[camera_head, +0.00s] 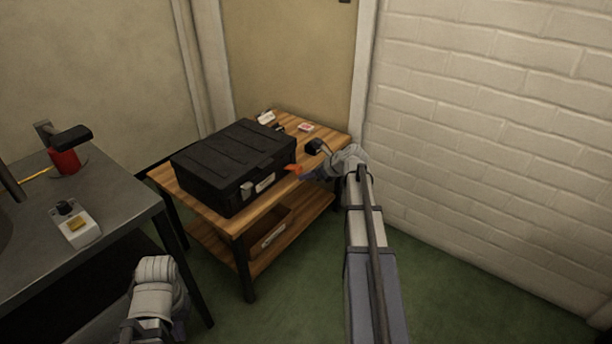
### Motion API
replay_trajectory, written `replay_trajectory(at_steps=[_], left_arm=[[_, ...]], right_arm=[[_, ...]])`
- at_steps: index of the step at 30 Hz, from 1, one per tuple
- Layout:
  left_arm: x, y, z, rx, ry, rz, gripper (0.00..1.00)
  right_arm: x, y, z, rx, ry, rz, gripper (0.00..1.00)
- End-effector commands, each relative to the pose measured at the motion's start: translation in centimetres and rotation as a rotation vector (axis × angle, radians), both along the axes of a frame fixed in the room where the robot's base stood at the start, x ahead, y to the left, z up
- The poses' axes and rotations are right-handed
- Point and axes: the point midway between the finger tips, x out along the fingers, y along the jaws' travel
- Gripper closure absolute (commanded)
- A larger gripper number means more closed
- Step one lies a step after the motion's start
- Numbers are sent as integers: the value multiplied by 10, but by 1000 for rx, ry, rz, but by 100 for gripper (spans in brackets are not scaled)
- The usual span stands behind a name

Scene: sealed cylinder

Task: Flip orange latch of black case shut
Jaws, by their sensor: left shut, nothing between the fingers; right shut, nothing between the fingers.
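The black case (226,150) sits on the wooden table with its lid down. A small orange latch (293,168) shows at the right end of its front side and seems to stick out from it. A silver-grey latch (246,190) is further left on the same side. My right gripper (304,173) is shut and empty, right beside the orange latch; whether they touch I cannot tell. My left arm shows at the bottom left, well away from the case, but its fingers are hidden.
The wooden table (318,142) holds small items behind the case, among them a red-and-white packet (306,127). A bin (275,230) stands on its lower shelf. A grey table (112,220) with a red object (64,162) is at left. A brick wall (500,130) bounds the right.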

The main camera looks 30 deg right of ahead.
Motion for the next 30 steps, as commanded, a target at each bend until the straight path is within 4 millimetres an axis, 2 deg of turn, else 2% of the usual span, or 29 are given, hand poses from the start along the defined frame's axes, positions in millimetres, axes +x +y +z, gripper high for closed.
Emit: replay_trajectory(at_steps=[1,23,30], left_arm=[[0,0,8,0,0,-1,100],[0,0,40,0,1,-9,100],[0,0,66,0,1,-13,100]], right_arm=[[1,0,6,-5,13,1,100],[2,1,16,-59,141,2,100],[5,1,28,-99,238,3,100]])
